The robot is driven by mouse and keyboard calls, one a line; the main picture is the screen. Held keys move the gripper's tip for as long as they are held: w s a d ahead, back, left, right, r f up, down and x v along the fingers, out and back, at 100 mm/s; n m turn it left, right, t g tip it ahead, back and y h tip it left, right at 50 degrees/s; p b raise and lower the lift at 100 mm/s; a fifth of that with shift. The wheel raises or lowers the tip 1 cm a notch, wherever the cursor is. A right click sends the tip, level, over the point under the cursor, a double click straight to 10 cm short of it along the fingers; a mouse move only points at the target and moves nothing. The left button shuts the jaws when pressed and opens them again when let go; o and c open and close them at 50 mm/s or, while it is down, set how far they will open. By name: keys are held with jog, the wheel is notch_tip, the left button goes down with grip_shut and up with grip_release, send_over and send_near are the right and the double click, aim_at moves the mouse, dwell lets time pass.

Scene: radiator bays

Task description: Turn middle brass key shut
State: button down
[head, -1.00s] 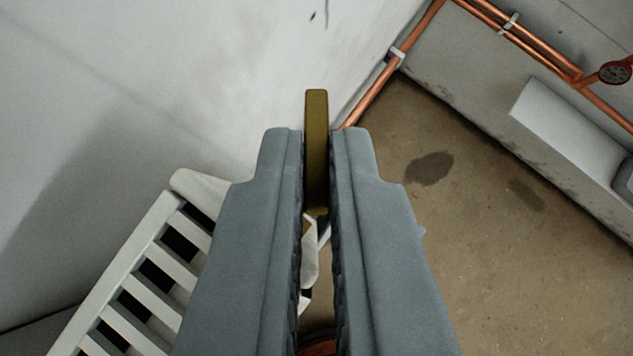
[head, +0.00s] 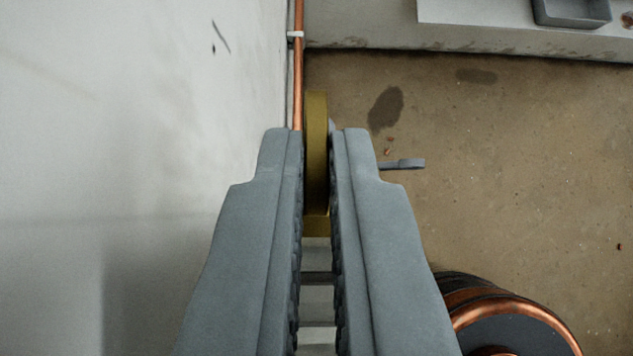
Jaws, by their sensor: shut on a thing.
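The brass key (head: 317,160) is a flat, dull yellow piece, seen nearly edge-on in the middle of the head view. My gripper (head: 318,150) is shut on it, one grey finger on each side. The key's far end sticks out a little past the fingertips, and a lower part of it shows between the fingers. What the key sits on is mostly hidden by the fingers; pale bars show in the gap below it. No other brass key is in view.
A white wall (head: 130,130) fills the left side. A copper pipe (head: 298,60) runs along it. A copper coil (head: 510,325) lies at the lower right. A grey lever-like piece (head: 403,164) juts out right of the fingers. A grey tray (head: 572,12) is at the top right.

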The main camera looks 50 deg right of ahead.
jog(key=shift+f, duration=0.15)
dwell(0.3)
jog(key=c, duration=1.9)
grip_release()
jog(key=v, duration=1.7)
jog(key=shift+a, duration=0.2)
jog(key=shift+s, duration=0.1)
jog(key=s+f+n+t+y, duration=0.2)
jog(key=s+f+n+t, duration=0.1)
jog(key=s, duration=0.8)
jog(key=s+f+n+t+y, duration=0.2)
jog(key=s+f+n+t, duration=0.2)
jog(key=s+f, duration=0.4)
jog(key=s+f+n+t+y, duration=0.3)
jog(key=s+f+t, duration=0.1)
jog(key=s, duration=1)
jog(key=shift+a+f+t, duration=0.15)
jog(key=shift+f+t, duration=0.25)
jog(key=shift+f, duration=0.3)
